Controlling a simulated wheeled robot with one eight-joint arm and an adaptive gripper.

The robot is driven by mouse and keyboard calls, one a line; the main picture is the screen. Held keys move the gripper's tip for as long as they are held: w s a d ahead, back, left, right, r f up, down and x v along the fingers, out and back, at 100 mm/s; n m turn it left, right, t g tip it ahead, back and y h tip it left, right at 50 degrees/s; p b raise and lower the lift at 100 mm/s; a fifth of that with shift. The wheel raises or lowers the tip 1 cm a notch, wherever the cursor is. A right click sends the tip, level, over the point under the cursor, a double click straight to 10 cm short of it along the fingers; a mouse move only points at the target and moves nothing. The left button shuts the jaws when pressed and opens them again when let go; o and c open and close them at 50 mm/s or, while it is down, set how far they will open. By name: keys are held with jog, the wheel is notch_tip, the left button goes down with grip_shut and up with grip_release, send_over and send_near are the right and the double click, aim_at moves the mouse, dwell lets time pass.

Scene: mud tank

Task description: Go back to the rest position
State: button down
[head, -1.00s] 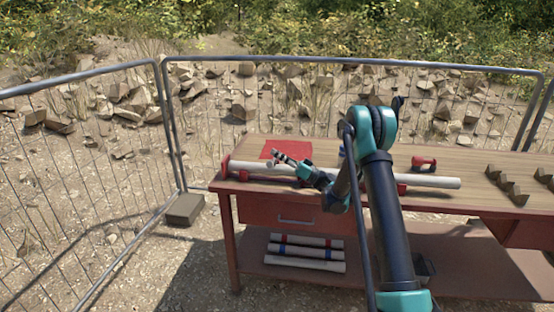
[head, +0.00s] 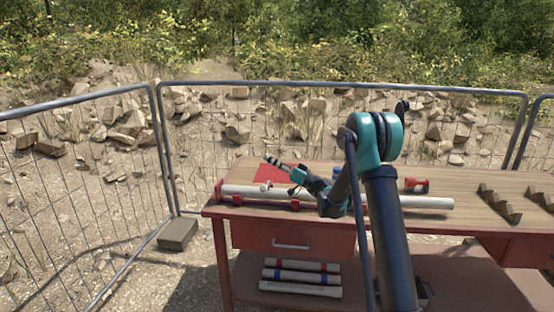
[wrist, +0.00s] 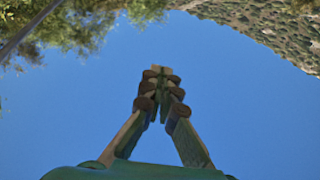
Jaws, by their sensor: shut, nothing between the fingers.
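My gripper (head: 270,160) is held above the left part of the wooden workbench (head: 470,176), over the red mat. In the wrist view its two fingers (wrist: 161,82) meet at the tips, with nothing between them, against blue sky. My arm crosses the right-middle of the head view and hides part of the bench behind it.
A long white pipe (head: 390,200) lies along the bench on red supports. A red mat (head: 268,174) is behind it. A red tool (head: 416,185) and wooden notched blocks (head: 497,203) are to the right. Pipes (head: 300,290) lie on the lower shelf. A mesh fence (head: 340,88) stands behind.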

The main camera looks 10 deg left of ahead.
jog(key=s+d+f+m+h, duration=0.3)
jog(key=s+d+f+h, duration=0.15)
jog(key=s, duration=0.35)
jog(key=s+d+f+m+h, duration=0.2)
jog(key=s+d+f+h, duration=0.15)
jog(key=s+h, duration=0.35)
jog(key=s+d+f+m+h, duration=0.3)
jog(key=s+d+f+h, duration=0.2)
jog(key=s+d, duration=0.7)
jog(key=s+d+f+m+h, duration=0.4)
jog(key=s+d+f+h, duration=0.2)
jog(key=s+d, duration=0.6)
notch_tip(320, 180, down, 3)
jog(key=shift+r, duration=0.15)
jog(key=c, duration=2.2)
grip_release()
jog(key=shift+w, duration=0.1)
